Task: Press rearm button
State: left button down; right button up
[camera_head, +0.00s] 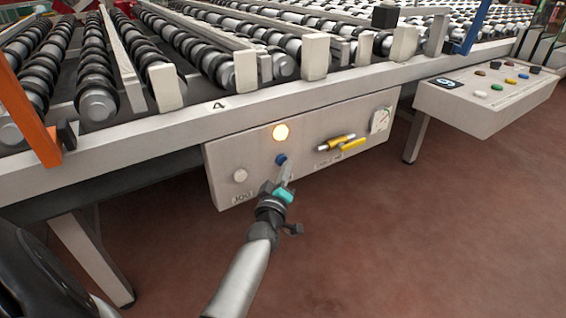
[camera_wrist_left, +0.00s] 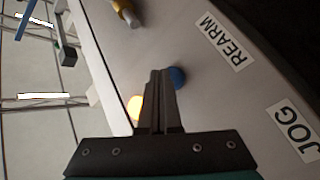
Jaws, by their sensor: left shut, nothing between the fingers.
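The blue rearm button (camera_head: 281,159) is on the front of a pale control box (camera_head: 222,160) under the roller table, just below a lit amber lamp (camera_head: 281,132). My left gripper (camera_head: 288,168) is shut and empty, with its fingertips just right of and slightly below the button in the head view. In the left wrist view the closed fingers (camera_wrist_left: 160,74) partly cover the blue button (camera_wrist_left: 178,77), beside the REARM label (camera_wrist_left: 224,42). I cannot tell whether the tips touch the panel. My right gripper is not in view.
A separate console (camera_head: 480,95) with coloured buttons juts out at far right. The floor (camera_head: 400,240) in front is clear.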

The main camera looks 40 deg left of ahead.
pick_arm(q)
jog(key=shift+a, duration=0.1)
dwell(0.5)
jog(key=shift+w+a, duration=0.15)
jog(key=shift+a, duration=0.2)
jog(key=shift+d, duration=0.35)
jog(key=shift+s, duration=0.2)
